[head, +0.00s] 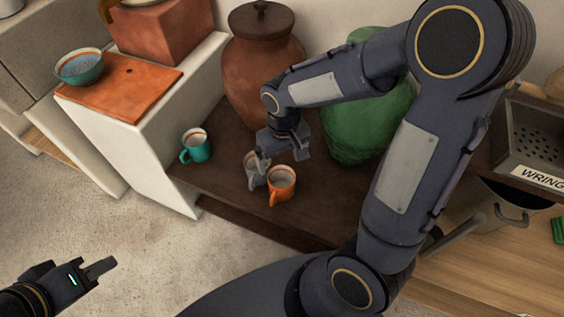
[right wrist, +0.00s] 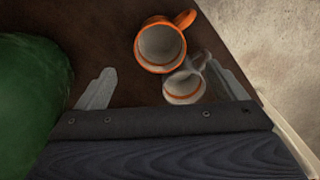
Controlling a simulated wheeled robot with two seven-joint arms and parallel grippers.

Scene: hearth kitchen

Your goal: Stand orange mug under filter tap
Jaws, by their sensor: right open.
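The orange mug (head: 284,180) stands upright on the dark brown shelf, its handle toward the front. It also shows at the top of the right wrist view (right wrist: 160,46). A grey mug with an orange rim (head: 250,163) stands close beside it, and also shows in the right wrist view (right wrist: 184,87). My right gripper (head: 283,154) is open just behind the two mugs. In the right wrist view the grey mug lies between the fingers, close to the right one. My left gripper (head: 92,271) hangs over the floor, apart from everything; its jaw gap is unclear. I cannot make out the filter tap.
A lidded brown clay jar (head: 262,62) and a green ribbed jar (head: 352,130) stand behind my right gripper. A teal mug (head: 194,148) stands at the shelf's left end, beside the white block (head: 150,160). The shelf's front edge drops to the floor.

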